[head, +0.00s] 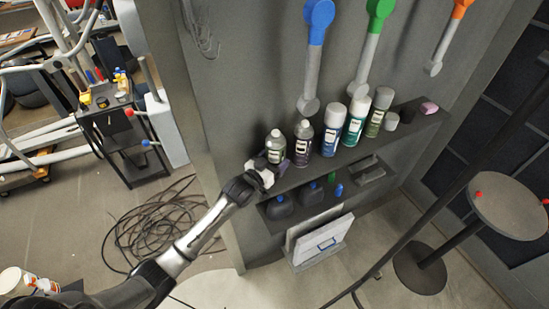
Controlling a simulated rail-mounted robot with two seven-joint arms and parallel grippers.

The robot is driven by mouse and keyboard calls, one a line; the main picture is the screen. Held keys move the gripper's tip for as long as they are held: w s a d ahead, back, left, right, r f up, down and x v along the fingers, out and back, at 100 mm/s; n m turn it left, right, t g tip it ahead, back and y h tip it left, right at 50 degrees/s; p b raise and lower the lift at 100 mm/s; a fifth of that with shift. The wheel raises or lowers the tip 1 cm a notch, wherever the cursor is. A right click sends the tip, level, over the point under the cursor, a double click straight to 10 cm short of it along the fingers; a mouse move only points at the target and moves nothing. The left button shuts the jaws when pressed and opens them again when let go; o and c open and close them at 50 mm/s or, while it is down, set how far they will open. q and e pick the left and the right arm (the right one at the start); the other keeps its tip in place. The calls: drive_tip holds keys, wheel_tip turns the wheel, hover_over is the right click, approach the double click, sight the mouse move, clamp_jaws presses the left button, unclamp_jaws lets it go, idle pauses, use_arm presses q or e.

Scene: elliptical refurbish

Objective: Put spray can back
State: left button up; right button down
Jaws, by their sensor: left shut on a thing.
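My left gripper (270,168) reaches in from the lower left and is shut on a spray can (277,145) with a grey top and a dark label. The can is roughly upright at the left end of the upper wall shelf (318,168), left of the other cans. The gripper hides its lower part, so I cannot tell whether its base touches the shelf. A dark can (303,137) stands just to its right. My right gripper is not in view.
Blue (333,131), white-green (356,120) and olive (379,112) cans stand further right on the shelf. Dark bottles (280,207) sit on the lower shelf. Tools hang above. A round table (507,205) stands at right; cables lie on the floor (150,225).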

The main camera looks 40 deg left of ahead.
use_arm(q)
drive_tip(key=o, duration=0.5)
drive_tip(key=shift+f, duration=0.2)
drive_tip(key=o, duration=0.5)
